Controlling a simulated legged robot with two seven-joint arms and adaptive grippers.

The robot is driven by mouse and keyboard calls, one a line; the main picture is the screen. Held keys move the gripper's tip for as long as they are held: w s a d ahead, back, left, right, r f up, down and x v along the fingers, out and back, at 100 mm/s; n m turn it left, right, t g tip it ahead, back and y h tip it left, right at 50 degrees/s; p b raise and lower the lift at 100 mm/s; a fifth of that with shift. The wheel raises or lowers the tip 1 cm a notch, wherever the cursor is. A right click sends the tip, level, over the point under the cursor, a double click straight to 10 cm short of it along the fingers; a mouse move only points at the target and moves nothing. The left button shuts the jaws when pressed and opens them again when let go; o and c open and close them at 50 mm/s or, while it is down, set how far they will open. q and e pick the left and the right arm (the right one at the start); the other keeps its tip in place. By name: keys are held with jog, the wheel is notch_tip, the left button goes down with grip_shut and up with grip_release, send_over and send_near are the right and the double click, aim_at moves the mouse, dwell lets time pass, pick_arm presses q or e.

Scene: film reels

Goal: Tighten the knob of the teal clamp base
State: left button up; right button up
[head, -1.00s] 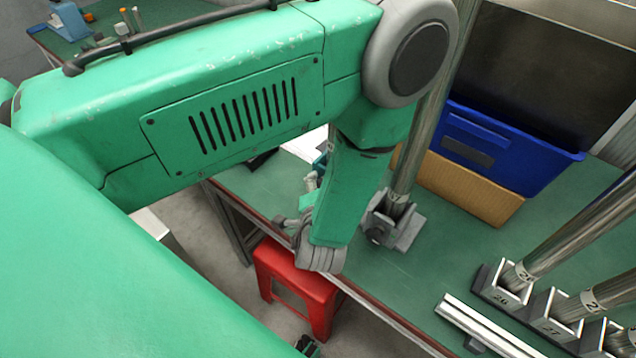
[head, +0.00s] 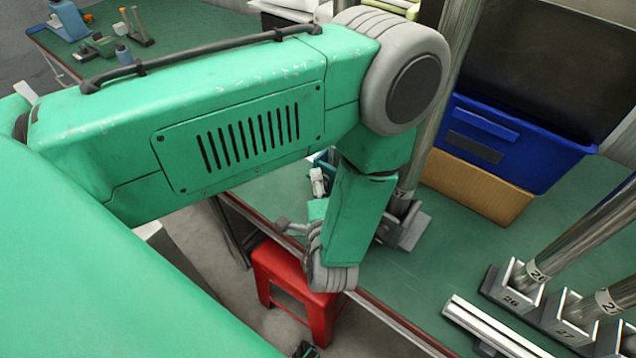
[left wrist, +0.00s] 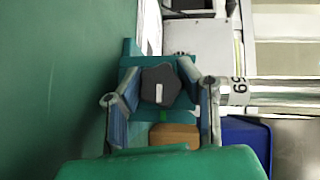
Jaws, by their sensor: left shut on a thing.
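The teal clamp base (left wrist: 128,75) lies in the middle of the left wrist view, with its dark lobed knob (left wrist: 160,86) facing the camera. A small pale mark shows on the knob. The two fingers of my left gripper (left wrist: 162,100) stand on either side of the knob and are shut on it. In the head view, my left gripper (head: 302,205) is at the table's near edge, partly behind my own forearm. A bit of teal (head: 321,158) shows beyond it; the knob is hidden there. My right gripper is not seen.
A metal pole (head: 428,130) rises close behind my left wrist. A blue bin (head: 520,150) and a tan box (head: 475,187) stand to its right. Numbered pole holders (head: 516,296) line the right. A red stool (head: 285,270) stands below the table edge.

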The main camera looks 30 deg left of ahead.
pick_arm(q)
jog(key=shift+s+d+f, duration=0.1)
jog(key=shift+d+f, duration=0.05)
jog(key=shift+d, duration=0.05)
jog(key=o, duration=1.2)
jog(key=shift+d, duration=0.1)
jog(key=v, duration=1.2)
jog(key=shift+d, duration=0.1)
